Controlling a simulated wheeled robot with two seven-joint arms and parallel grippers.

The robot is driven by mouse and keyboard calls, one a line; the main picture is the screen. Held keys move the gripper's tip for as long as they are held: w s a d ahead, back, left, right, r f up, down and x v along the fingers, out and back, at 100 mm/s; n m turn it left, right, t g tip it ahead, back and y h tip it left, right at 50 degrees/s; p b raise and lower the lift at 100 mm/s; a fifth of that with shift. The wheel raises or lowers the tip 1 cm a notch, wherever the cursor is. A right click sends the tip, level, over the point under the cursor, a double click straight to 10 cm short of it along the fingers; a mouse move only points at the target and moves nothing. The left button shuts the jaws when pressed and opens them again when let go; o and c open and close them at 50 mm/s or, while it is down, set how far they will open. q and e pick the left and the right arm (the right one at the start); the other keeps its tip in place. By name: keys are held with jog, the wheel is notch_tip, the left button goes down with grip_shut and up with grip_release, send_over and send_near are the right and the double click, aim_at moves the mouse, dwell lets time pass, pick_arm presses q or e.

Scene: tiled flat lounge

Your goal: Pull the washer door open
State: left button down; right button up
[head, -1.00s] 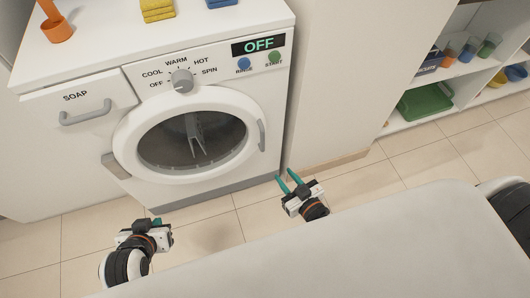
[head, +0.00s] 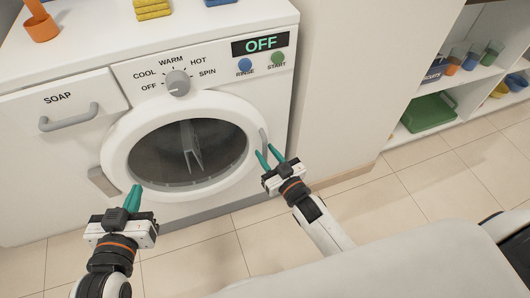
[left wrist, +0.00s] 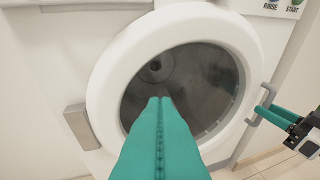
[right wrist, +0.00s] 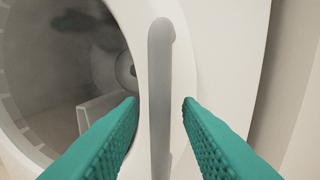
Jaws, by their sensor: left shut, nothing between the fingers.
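The washer door (head: 118,140) is a white ring with a dark round window, and it looks closed against the washer front. Its grey vertical handle (head: 263,142) is on the door's right side. My right gripper (head: 270,158) is open at the handle. In the right wrist view the handle (right wrist: 160,95) stands upright between the two teal fingertips (right wrist: 160,112), with gaps on both sides. My left gripper (head: 134,192) is shut and empty, in front of the door's lower left. In the left wrist view its closed fingers (left wrist: 160,105) point at the door window.
A grey hinge (head: 103,181) is at the door's left. The soap drawer (head: 60,112) is at upper left, the dial (head: 177,83) above the door. A shelf with a green bin (head: 428,113) stands right. Tiled floor between is clear.

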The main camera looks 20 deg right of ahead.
jog(key=shift+x, duration=0.8)
jog(key=shift+c, duration=0.2)
grip_shut()
